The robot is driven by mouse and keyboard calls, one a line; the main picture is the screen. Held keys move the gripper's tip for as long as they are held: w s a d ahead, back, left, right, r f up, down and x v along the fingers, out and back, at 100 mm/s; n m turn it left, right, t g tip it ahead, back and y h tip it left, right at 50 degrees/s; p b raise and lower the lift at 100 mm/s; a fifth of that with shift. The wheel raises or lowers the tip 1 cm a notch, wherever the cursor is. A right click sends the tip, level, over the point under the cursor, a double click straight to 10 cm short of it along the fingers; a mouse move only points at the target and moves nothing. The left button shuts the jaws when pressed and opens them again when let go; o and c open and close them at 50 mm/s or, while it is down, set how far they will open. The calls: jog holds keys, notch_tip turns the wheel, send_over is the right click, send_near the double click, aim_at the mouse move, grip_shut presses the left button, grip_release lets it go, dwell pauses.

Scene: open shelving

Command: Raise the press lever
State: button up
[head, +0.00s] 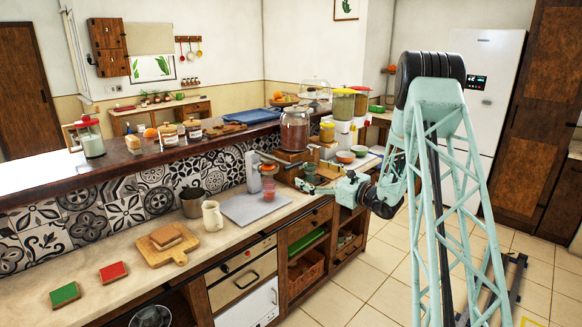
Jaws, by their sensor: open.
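A grey-white upright device (253,172) that looks like the press stands on the counter by the tiled wall. A grey bar reaches from its top toward the right, under the large glass jar. I cannot tell for sure whether this bar is the lever, nor its exact angle. My gripper (305,177), pale green, is open beside the counter's right part. Its fingers point left toward the press and stand a little right of it. Whether they touch anything is too small to tell.
A white jug (212,215) and a metal pot (192,202) stand to the left. A large glass jar (295,130) and dispensers (343,105) rise behind my gripper. The floor in front is clear.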

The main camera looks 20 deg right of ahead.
aim_at(295, 165)
jog(key=shift+b+x, duration=0.3)
jog(key=shift+x, duration=5.65)
jog(key=shift+f, duration=0.1)
jog(key=c, duration=1.1)
jog(key=shift+c, duration=0.2)
jog(key=shift+r, duration=0.3)
